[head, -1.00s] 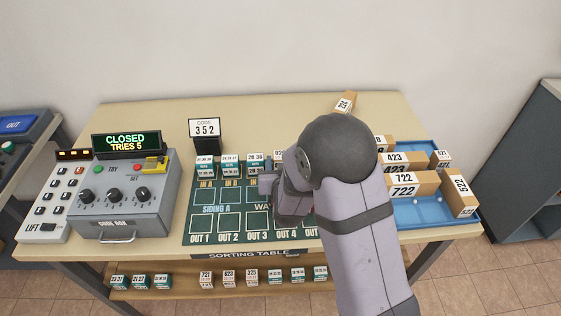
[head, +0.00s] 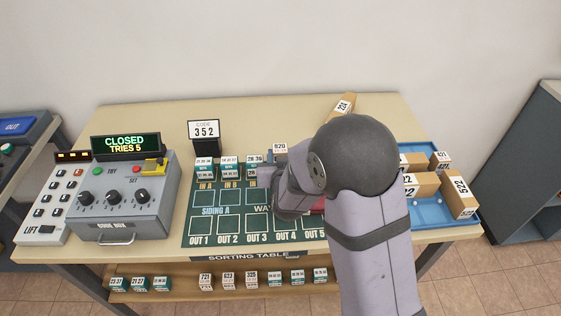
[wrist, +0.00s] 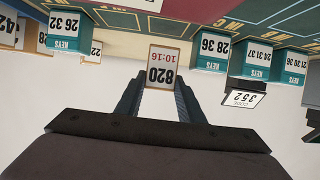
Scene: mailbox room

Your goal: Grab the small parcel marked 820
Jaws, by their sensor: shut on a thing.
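The small parcel marked 820 (wrist: 162,74) sits between the two fingers of my gripper (wrist: 160,90) in the wrist view, its label facing the camera. The gripper is shut on it. In the head view the label of parcel 820 (head: 280,148) shows just behind my gripper, at the far edge of the green sorting mat (head: 192,225). My wrist hides most of the parcel there, and I cannot tell whether it is clear of the surface.
KEYS boxes 28 36 (wrist: 212,52) and 24 31 37 (wrist: 254,58) stand beside it. A code card 352 (head: 203,130) stands at the back. A code box (head: 125,205) is at left. A blue tray (head: 428,217) with parcels is at right, partly hidden by my arm.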

